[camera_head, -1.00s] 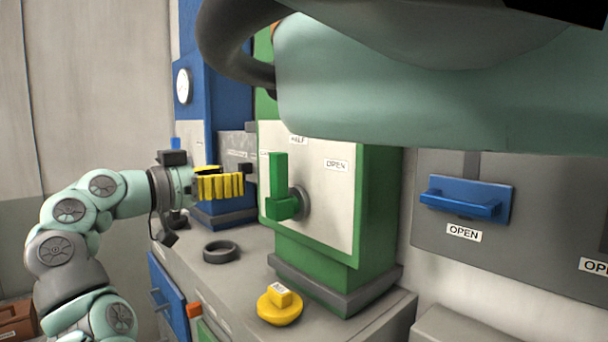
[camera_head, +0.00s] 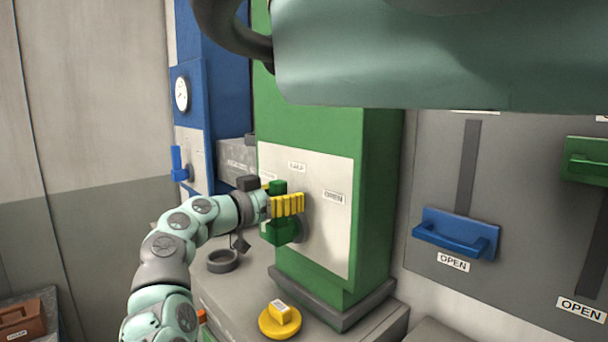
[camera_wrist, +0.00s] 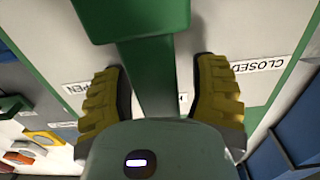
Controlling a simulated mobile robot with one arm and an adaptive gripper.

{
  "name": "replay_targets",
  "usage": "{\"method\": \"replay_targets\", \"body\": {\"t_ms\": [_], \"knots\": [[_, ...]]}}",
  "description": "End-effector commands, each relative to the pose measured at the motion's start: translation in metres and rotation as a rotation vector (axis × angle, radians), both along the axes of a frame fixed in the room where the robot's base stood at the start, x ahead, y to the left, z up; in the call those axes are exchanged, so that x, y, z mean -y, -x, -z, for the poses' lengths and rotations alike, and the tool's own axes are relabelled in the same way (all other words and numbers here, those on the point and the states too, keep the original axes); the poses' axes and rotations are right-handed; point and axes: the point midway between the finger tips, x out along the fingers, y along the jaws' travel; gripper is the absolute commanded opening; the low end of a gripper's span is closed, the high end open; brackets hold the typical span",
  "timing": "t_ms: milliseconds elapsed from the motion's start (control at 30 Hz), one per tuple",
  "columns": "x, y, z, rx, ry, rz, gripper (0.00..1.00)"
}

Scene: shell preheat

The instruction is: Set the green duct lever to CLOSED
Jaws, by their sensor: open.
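The green duct lever (camera_head: 279,234) is on the white plate (camera_head: 325,235) of the green duct in the head view. It points up toward the label HALF (camera_head: 297,167), with OPEN (camera_head: 333,196) to the right. My gripper (camera_head: 286,204) is at the lever's upper part and hides some of it. In the wrist view, the lever (camera_wrist: 153,75) runs between the two yellow fingers of my gripper (camera_wrist: 160,95). The fingers are apart, with gaps on both sides of the lever. The wrist view shows the label CLOSED (camera_wrist: 259,65) at the right and part of OPEN (camera_wrist: 77,88) at the left.
A yellow knob-like object (camera_head: 279,320) and a dark ring (camera_head: 223,261) are on the grey bench (camera_head: 235,290). A blue duct with a gauge (camera_head: 182,94) stands to the left. A grey panel with a blue handle (camera_head: 455,232) is at the right.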

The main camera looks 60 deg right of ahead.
Motion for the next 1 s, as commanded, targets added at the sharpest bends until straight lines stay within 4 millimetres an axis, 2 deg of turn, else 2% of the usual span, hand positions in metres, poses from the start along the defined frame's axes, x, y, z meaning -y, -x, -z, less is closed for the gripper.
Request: {"method": "replay_targets", "body": {"t_ms": [300,900,1000], "knots": [[0.0005,0.0000,0.0003,0.000,0.000,0.000,0.61],[0.0003,-0.0002,0.0003,0.000,-0.001,0.000,0.00],[0.0002,-0.0003,0.0002,0.000,-0.001,0.000,0.00]]}}
